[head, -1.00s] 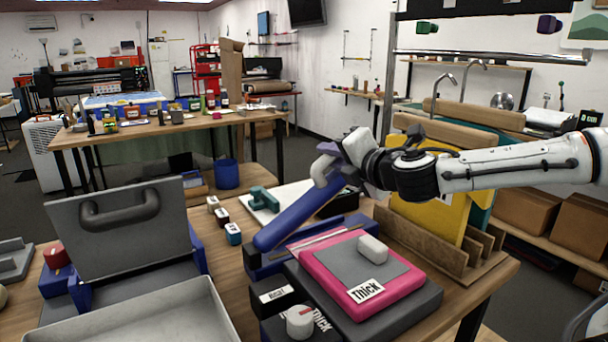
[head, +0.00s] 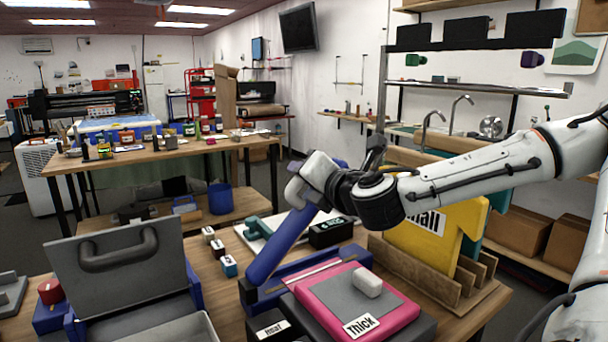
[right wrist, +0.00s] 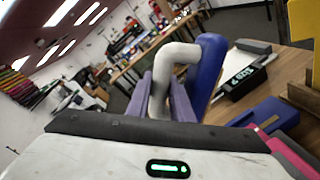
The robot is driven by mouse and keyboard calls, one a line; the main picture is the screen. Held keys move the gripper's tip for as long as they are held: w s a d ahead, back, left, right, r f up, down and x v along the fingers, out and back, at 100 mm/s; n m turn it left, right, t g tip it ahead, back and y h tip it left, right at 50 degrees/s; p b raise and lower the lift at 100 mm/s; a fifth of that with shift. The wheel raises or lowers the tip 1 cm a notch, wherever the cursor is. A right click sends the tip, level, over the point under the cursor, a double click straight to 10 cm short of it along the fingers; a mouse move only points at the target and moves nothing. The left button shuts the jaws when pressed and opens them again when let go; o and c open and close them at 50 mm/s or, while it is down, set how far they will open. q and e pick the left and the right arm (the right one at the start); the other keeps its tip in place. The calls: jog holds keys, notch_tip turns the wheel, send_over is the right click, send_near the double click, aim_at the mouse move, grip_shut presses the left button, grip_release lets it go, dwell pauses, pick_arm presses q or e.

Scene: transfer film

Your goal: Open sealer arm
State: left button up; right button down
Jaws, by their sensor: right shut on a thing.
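The sealer is blue. Its base (head: 310,268) lies on the wooden table behind the pink pad, and its long blue arm (head: 275,250) is raised at a steep slant. A grey handle (head: 297,190) sits at the upper end of the arm. My right gripper (head: 312,170) is shut on that handle. In the right wrist view the grey handle (right wrist: 165,75) stands between the two purple fingers, with the blue arm (right wrist: 207,75) to its right. My left gripper is not in view.
A pink pad labelled "Thick" (head: 350,308) with a white block (head: 367,283) stands in front of the sealer. A grey press with a raised lid (head: 120,262) stands at left. Small bottles (head: 218,250) and a black box (head: 330,232) are close by. Yellow film (head: 420,230) stands at right.

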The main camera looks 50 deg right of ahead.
jog(key=c, duration=1.8)
grip_release()
jog(key=shift+c, duration=0.2)
jog(key=shift+a, duration=0.1)
jog(key=shift+s, duration=0.1)
pick_arm(q)
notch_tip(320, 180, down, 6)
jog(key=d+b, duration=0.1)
jog(key=b, duration=0.7)
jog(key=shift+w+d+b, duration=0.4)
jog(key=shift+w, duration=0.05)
pick_arm(e)
jog(key=v, duration=1)
jog(key=shift+a+r, duration=0.1)
